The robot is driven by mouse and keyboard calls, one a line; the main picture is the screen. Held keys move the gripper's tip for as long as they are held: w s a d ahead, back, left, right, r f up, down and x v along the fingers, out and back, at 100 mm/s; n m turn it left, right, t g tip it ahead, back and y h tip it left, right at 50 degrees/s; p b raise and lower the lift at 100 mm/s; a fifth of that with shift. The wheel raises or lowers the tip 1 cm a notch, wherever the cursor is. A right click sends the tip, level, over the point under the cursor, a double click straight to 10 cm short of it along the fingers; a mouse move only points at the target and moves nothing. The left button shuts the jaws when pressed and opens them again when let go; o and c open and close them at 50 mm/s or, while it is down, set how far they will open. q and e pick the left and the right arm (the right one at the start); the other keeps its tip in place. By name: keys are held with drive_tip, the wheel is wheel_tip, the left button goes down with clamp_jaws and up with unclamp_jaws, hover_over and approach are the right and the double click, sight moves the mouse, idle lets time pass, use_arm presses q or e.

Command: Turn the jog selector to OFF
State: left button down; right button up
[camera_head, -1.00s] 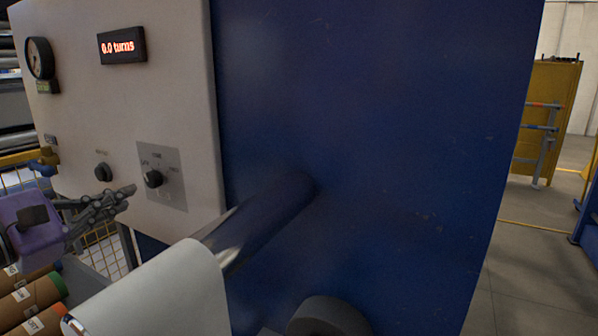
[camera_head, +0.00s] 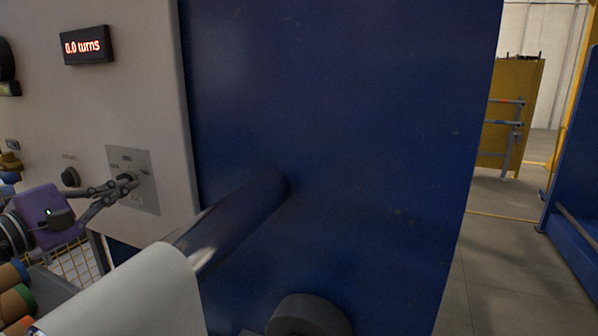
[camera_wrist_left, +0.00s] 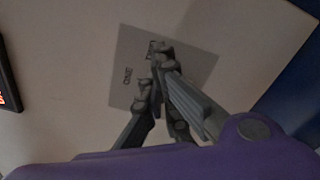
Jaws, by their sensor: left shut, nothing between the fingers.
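The jog selector is a small black knob on a grey label plate (camera_head: 147,190) on the pale panel. In the head view my left gripper (camera_head: 128,181) is at the knob, its fingertips in front of it and covering most of it. The fingers are shut with nothing between them. In the left wrist view the fingertips (camera_wrist_left: 157,50) lie over the plate (camera_wrist_left: 204,62) and hide the knob. Whether they touch it, and which way the knob points, I cannot tell. My right gripper is not in view.
A second black knob (camera_head: 70,177) sits left of the plate. A red display (camera_head: 87,45) reads 0.0 turns. A metal shaft (camera_head: 235,222) with a white roll (camera_head: 130,295) juts out below right. A blue machine wall (camera_head: 340,130) fills the middle.

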use_arm(q)
drive_tip(key=shift+r, duration=0.15)
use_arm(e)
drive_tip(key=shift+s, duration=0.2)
use_arm(q)
drive_tip(key=shift+r, duration=0.1)
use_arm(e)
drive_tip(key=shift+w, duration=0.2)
use_arm(q)
drive_tip(key=shift+a, duration=0.1)
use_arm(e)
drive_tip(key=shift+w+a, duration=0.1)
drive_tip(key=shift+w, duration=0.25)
use_arm(q)
drive_tip(key=shift+r, duration=0.1)
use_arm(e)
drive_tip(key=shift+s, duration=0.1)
